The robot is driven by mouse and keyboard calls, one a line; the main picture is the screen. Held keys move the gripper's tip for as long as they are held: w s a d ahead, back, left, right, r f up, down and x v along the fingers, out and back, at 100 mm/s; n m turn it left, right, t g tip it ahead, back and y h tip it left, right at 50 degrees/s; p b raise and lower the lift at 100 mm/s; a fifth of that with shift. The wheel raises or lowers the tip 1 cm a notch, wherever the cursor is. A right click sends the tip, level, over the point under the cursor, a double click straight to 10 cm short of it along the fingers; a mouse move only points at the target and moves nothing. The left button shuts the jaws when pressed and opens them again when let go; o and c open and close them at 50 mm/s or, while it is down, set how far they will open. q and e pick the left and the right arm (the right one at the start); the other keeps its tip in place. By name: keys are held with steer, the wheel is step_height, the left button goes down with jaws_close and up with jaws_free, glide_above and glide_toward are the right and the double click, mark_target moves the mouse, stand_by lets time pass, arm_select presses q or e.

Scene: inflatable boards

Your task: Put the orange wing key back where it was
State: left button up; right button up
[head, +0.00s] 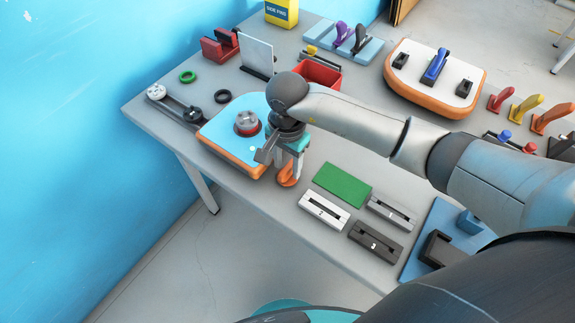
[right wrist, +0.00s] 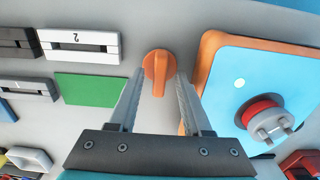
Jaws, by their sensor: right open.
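The orange wing key (head: 287,178) lies on the grey table beside the front right edge of the blue board with an orange rim (head: 216,137). In the right wrist view the key (right wrist: 158,68) is a round orange disc with a raised wing. My right gripper (head: 289,165) points down over the key, open, with its fingertips (right wrist: 161,78) on either side of it. I cannot tell whether the fingers touch it. The board carries a red and grey round valve (head: 247,122), clearer in the wrist view (right wrist: 265,115). My left gripper is not in view.
A green plate (head: 342,184) and several slotted blocks, one white (head: 323,211), lie right of the key. A red bin (head: 318,75) stands behind my right arm. A white-topped orange board (head: 412,66) with a blue fin lies farther back. The table's front edge is close to the key.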

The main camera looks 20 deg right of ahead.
mark_target(287, 167)
step_height(287, 167, up, 10)
steer(key=shift+r, duration=0.2)
stand_by(0.5)
